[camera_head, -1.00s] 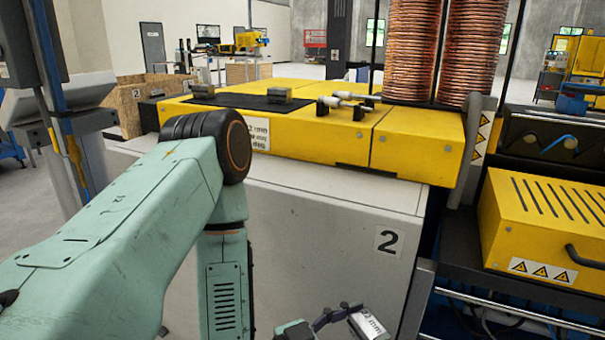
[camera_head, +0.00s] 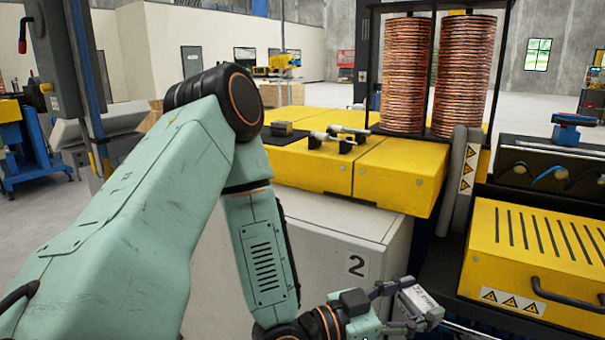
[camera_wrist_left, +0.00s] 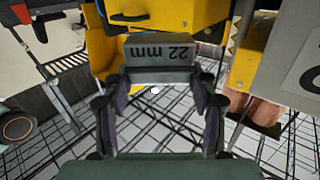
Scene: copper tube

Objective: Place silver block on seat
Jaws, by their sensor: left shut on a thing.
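The silver block (camera_head: 423,303) is held by my left gripper (camera_head: 405,300) low in the head view, in front of and right of the white cabinet marked 2. In the left wrist view the block (camera_wrist_left: 160,53) shows its dark "22 mm" marking upside down. My left gripper (camera_wrist_left: 157,88) is shut on it, with the fingers at its two sides. The block is in the air, apart from the benches. I cannot tell which surface is the seat. My right gripper is not in view.
The white cabinet (camera_head: 345,235) carries a yellow top (camera_head: 400,170) with a dark block (camera_head: 283,128) and metal gauges (camera_head: 340,135). Copper coils (camera_head: 405,75) stand behind. A slotted yellow box (camera_head: 535,245) stands at right. Wire mesh (camera_wrist_left: 160,125) lies below in the wrist view.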

